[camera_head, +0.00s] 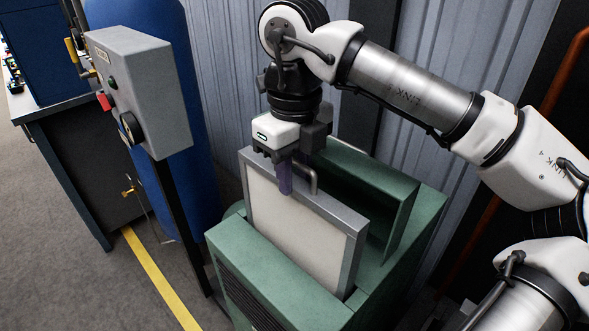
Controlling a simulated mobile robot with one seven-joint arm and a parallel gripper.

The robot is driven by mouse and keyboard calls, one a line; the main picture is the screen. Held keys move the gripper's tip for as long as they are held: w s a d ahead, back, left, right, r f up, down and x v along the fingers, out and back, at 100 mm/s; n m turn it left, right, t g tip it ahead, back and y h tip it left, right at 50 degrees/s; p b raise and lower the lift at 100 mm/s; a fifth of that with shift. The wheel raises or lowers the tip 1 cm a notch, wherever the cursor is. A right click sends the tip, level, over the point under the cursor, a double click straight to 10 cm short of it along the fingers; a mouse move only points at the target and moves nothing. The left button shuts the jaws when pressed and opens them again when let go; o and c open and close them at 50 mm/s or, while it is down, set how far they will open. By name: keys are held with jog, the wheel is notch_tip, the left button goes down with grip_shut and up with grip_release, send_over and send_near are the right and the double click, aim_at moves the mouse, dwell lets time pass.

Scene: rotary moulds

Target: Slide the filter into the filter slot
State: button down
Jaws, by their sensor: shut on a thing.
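The filter (290,226) is a flat white panel in a grey metal frame with a grey handle on its top edge. It stands upright, slightly tilted in the picture, in the green housing (262,268). Its lower part is hidden behind the housing's front wall, and most of the frame still rises above it. My gripper (297,178) points down at the filter's top edge and is shut on the handle. How deep the filter sits in the slot is hidden.
A grey control box (150,95) with buttons and a knob stands on a post at the left, before a blue tank (190,190). A dark workbench (70,150) is farther left. A corrugated wall (225,60) is close behind. Open floor (60,280) lies front left.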

jog(key=shift+f+b, duration=0.85)
jog(key=shift+f, duration=0.45)
